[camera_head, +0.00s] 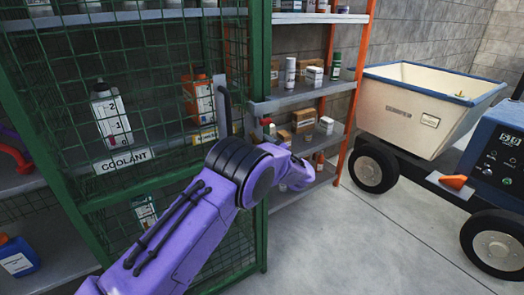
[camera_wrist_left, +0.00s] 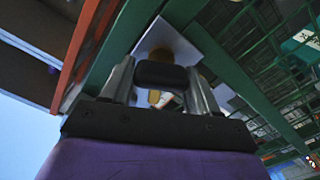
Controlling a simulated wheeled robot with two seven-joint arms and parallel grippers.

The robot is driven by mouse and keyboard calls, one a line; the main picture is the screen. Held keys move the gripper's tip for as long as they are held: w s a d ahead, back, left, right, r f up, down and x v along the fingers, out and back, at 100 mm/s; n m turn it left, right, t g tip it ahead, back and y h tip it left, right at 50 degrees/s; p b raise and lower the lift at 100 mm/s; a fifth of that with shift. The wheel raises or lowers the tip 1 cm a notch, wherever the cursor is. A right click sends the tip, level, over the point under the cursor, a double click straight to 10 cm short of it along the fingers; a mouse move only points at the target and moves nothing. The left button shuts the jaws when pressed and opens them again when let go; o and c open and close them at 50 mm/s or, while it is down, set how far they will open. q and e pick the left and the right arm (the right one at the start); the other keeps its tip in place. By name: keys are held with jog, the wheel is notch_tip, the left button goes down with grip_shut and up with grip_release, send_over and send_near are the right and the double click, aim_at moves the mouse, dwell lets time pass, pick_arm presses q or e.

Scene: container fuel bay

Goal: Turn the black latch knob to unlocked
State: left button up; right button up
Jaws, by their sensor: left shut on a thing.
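My left gripper (camera_wrist_left: 160,80) is shut on the black latch knob (camera_wrist_left: 162,74), which sits between its two grey fingers in the left wrist view. The knob looks like a dark, rounded block. In the head view my purple left arm reaches up to the green mesh cage door (camera_head: 268,70), and it hides the fingers and the knob. A dark upright handle (camera_head: 226,110) shows on the cage just above the arm. I cannot tell the knob's turned position. My right gripper is not in view.
Behind the mesh stand bottles, with a COOLANT label (camera_head: 124,161) on the shelf edge. An orange-framed shelf (camera_head: 345,85) with boxes is behind the cage. A cream cart (camera_head: 425,110) stands at the right. The concrete floor (camera_head: 350,250) between is clear.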

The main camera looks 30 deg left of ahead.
pick_arm(q)
jog(key=n+b, duration=0.1)
jog(key=n, duration=0.1)
jog(key=n+b, duration=0.3)
jog(key=n, duration=0.1)
jog(key=shift+s+f+n+b, duration=0.15)
jog(key=shift+f+n+b, duration=0.15)
jog(key=shift+f, duration=0.1)
jog(key=n+b, duration=0.3)
jog(key=n, duration=0.1)
jog(key=shift+f+b, duration=0.1)
jog(key=shift+b, duration=0.3)
jog(key=shift+n+b, duration=0.55)
jog(key=shift+n, duration=0.35)
jog(key=shift+r, duration=0.2)
jog(key=o, duration=1)
jog(key=shift+c, duration=0.2)
jog(key=v, duration=1)
jog(key=shift+d+b, duration=0.25)
jog(key=shift+b, duration=0.1)
